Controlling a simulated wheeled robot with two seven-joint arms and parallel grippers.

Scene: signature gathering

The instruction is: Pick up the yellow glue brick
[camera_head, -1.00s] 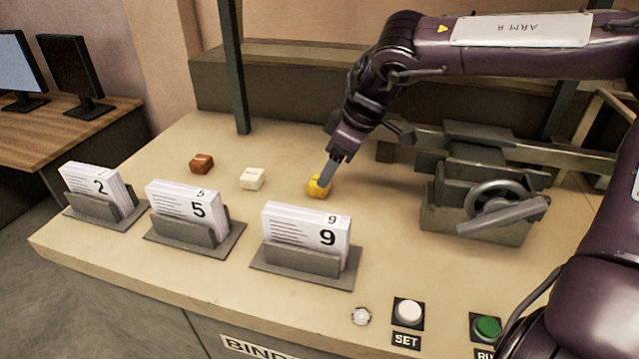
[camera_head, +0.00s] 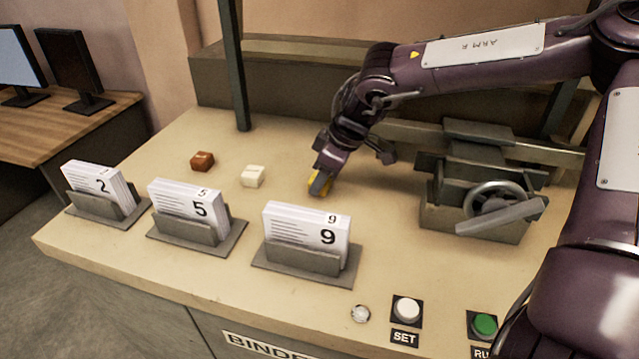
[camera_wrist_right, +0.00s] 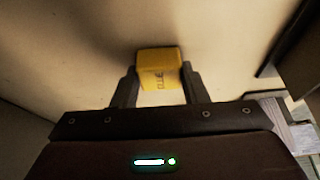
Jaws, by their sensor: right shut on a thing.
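The yellow glue brick (camera_head: 316,186) is on the bench behind the card holder marked 9, mostly hidden by my right gripper (camera_head: 321,184) in the head view. I cannot tell whether the brick still touches the bench. My left gripper is not in view.
A white brick (camera_head: 252,176) and a brown brick (camera_head: 202,161) lie to the left on the bench. Card holders marked 2 (camera_head: 100,205), 5 (camera_head: 190,234) and 9 (camera_head: 300,261) stand in front. A grey machine with a handwheel (camera_head: 480,225) is at the right. SET (camera_head: 407,308) and green (camera_head: 484,325) buttons are at the front edge.

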